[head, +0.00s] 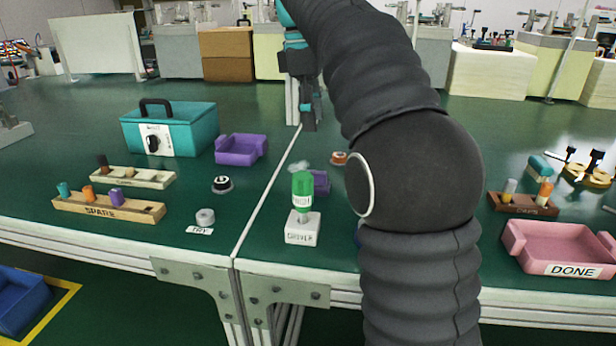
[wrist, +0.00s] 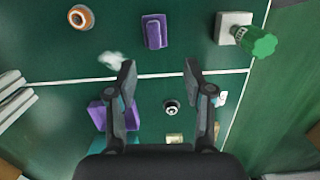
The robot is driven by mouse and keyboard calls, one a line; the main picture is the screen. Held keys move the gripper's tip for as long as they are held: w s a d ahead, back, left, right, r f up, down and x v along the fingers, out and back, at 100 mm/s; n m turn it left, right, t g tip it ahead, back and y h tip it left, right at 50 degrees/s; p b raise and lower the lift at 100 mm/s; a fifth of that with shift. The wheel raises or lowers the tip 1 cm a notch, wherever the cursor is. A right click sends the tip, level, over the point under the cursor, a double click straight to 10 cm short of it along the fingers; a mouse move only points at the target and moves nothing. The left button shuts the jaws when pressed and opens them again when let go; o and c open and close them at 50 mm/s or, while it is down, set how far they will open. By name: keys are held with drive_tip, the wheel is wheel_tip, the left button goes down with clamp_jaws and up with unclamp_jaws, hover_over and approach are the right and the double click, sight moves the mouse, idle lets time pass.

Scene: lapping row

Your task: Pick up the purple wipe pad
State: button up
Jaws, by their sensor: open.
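The purple wipe pad (wrist: 154,31) lies on the green bench top in the wrist view, with a darker raised strip along its middle. It shows in the head view (head: 321,182), partly hidden behind the green-handled driver (head: 303,190). My gripper (wrist: 160,68) is open and empty, its fingers apart. In the wrist view the pad lies beyond the fingertips, roughly in line with the gap between them. In the head view my gripper (head: 309,124) hangs above the bench, farther back than the pad.
The driver stands in a white block right of the pad in the wrist view (wrist: 234,28). An orange ring-shaped part (wrist: 81,17) and a white wisp (wrist: 111,60) lie to its left. A purple tray (head: 241,148), teal toolbox (head: 168,130) and pink DONE tray (head: 560,248) stand around.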

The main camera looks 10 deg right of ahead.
drive_tip(key=w, duration=0.1)
hover_over(316, 172)
drive_tip(key=shift+n, duration=0.3)
drive_tip(key=f, duration=0.7)
drive_tip(key=shift+a+f+b, duration=0.4)
drive_tip(key=shift+d+f+b, duration=0.2)
drive_tip(key=shift+f+b, duration=0.05)
drive_tip(key=shift+f, duration=1.2)
drive_tip(key=shift+d+f+b, duration=0.2)
drive_tip(key=shift+f+b, duration=0.05)
drive_tip(key=shift+f, duration=1.15)
clamp_jaws()
